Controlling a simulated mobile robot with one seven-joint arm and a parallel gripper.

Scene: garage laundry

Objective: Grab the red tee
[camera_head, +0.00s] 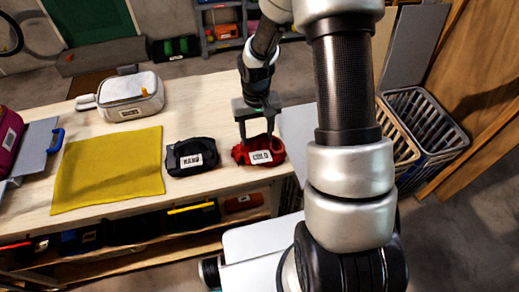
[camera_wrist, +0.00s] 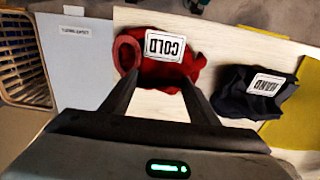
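The red tee (camera_head: 243,156) is a bunched red cloth with a white label reading "COLD". It lies near the front right edge of the wooden table (camera_head: 208,135). My gripper (camera_head: 257,136) points down at it from above, with its two fingers spread apart. In the wrist view the tee (camera_wrist: 155,72) shows between and beyond the fingertips (camera_wrist: 160,78). The fingertips overlap the cloth in the picture; I cannot tell whether they touch it. The lower part of the tee nearest the gripper is partly hidden by the fingers.
A dark cloth labelled "HAND" (camera_head: 177,162) lies just left of the tee. Further left are a yellow cloth (camera_head: 105,172) and a grey-white pouch (camera_head: 130,97). A grey panel (camera_wrist: 75,50) adjoins the table edge, with laundry baskets (camera_head: 425,125) beyond.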

